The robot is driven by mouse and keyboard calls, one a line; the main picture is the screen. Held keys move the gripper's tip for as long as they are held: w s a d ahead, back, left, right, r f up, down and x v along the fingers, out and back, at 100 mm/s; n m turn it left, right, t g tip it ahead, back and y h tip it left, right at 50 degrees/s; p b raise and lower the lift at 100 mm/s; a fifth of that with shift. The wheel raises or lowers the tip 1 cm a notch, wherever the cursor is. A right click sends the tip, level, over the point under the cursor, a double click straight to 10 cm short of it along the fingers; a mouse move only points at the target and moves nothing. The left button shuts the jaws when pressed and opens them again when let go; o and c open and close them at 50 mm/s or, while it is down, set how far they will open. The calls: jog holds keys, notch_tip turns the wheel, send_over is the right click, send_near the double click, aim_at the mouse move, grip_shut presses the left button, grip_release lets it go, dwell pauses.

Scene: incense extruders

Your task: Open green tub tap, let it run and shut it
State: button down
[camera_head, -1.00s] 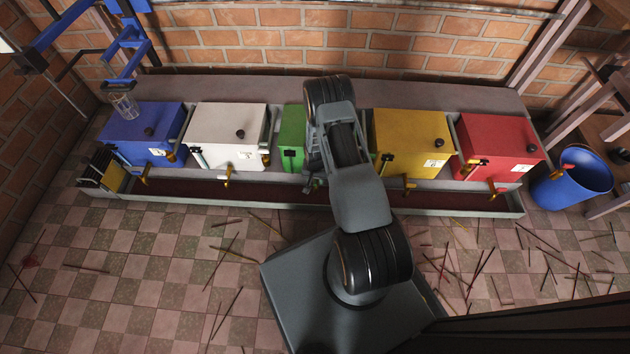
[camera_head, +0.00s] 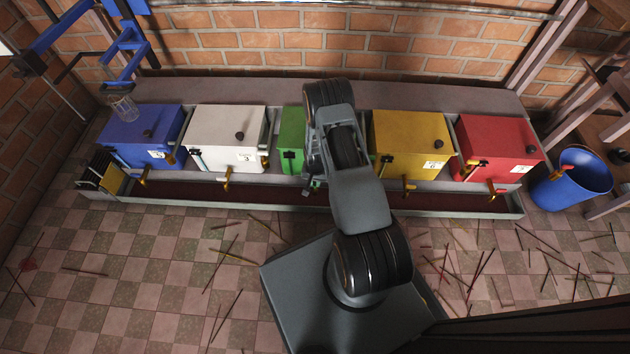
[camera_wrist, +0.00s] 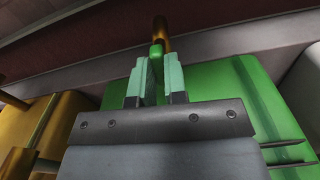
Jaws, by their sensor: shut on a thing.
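The green tub (camera_head: 291,140) stands in the middle of the row, mostly hidden behind my arm in the head view. In the wrist view its green body (camera_wrist: 215,85) fills the middle right. Its tap (camera_wrist: 161,35) is a brass spout with a green handle (camera_wrist: 156,49). My gripper (camera_wrist: 157,72) is at the tap, its two pale green fingers closed around the handle. The handle's lower part is hidden between the fingers. Whether liquid runs from the spout cannot be seen. In the head view the tap and most of the gripper are hidden by my arm.
A blue (camera_head: 140,137), a white (camera_head: 226,138), a yellow (camera_head: 410,143) and a red tub (camera_head: 497,147) share the bench, with a dark trough (camera_head: 250,190) in front. A blue bucket (camera_head: 572,178) stands at the right. Thin sticks lie scattered on the tiled floor.

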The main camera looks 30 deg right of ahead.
jog(key=shift+w+a+m, duration=0.1)
jog(key=shift+m, duration=1.9)
jog(key=m+b, duration=0.1)
jog(key=m, duration=0.7)
jog(key=shift+m, duration=0.4)
jog(key=shift+w+r+m, duration=0.1)
jog(key=shift+m, duration=1.8)
jog(key=c, duration=1.2)
grip_release()
jog(key=shift+o, duration=0.2)
notch_tip(320, 180, up, 14)
jog(key=p, duration=0.5)
